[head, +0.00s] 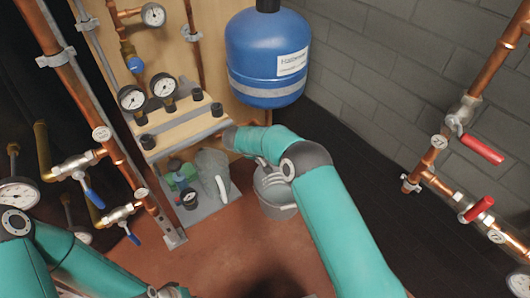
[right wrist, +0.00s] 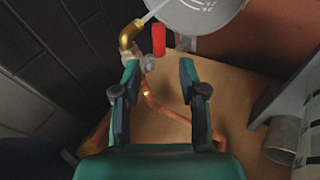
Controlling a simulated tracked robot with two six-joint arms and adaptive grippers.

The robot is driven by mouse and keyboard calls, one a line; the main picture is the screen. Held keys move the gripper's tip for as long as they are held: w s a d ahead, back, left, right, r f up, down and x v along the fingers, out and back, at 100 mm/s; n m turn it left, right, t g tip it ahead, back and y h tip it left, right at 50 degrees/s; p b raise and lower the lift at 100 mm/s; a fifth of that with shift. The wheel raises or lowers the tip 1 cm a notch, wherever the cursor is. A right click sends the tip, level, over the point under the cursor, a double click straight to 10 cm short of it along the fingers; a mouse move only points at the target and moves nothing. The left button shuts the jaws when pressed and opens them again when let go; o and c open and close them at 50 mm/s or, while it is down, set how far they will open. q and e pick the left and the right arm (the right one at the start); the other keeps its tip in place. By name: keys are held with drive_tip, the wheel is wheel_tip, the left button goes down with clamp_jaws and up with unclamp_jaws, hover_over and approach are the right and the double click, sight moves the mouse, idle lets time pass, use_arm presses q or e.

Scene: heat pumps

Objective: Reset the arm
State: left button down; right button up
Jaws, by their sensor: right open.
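My right arm (head: 335,225) is teal and reaches in from the lower right of the head view. It bends at a grey elbow, and its forearm runs left beneath the blue tank. In the head view its gripper cannot be made out. In the right wrist view my right gripper (right wrist: 158,68) is open, with nothing held between its two fingers. Beyond the fingers are a wooden panel (right wrist: 200,90) and a copper pipe (right wrist: 170,113). My left arm (head: 50,260) is at the lower left. My left gripper (head: 168,292) shows only in part at the bottom edge.
A blue tank (head: 267,55) hangs at the back, with a grey bucket (head: 272,192) below it. Valve pipes with red handles (head: 481,149) stand right, with blue handles (head: 94,198) left. In the wrist view, a red handle (right wrist: 158,40) and brass elbow (right wrist: 130,35) are close beyond the fingertips.

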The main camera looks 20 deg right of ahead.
drive_tip(key=shift+d, duration=0.1)
idle(0.3)
drive_tip(key=s+d+f+n, duration=0.2)
drive_tip(key=s+d+f, duration=0.4)
drive_tip(key=s+d, duration=0.5)
drive_tip(key=s+a+f+m+g+y, duration=0.1)
drive_tip(key=s+a+m+y, duration=0.15)
drive_tip(key=s+a, duration=0.55)
drive_tip(key=s+a+f+m+g+y, duration=0.1)
drive_tip(key=s+a+m+g+y, duration=0.2)
drive_tip(key=s, duration=0.8)
drive_tip(key=s+a+f+m+y, duration=0.2)
drive_tip(key=s+a+y, duration=0.3)
drive_tip(key=s, duration=0.5)
wheel_tip(320, 180, up, 31)
drive_tip(key=a+p, duration=0.1)
drive_tip(key=p, duration=2.9)
drive_tip(key=shift+w+h+p, duration=0.3)
drive_tip(key=shift+h, duration=0.15)
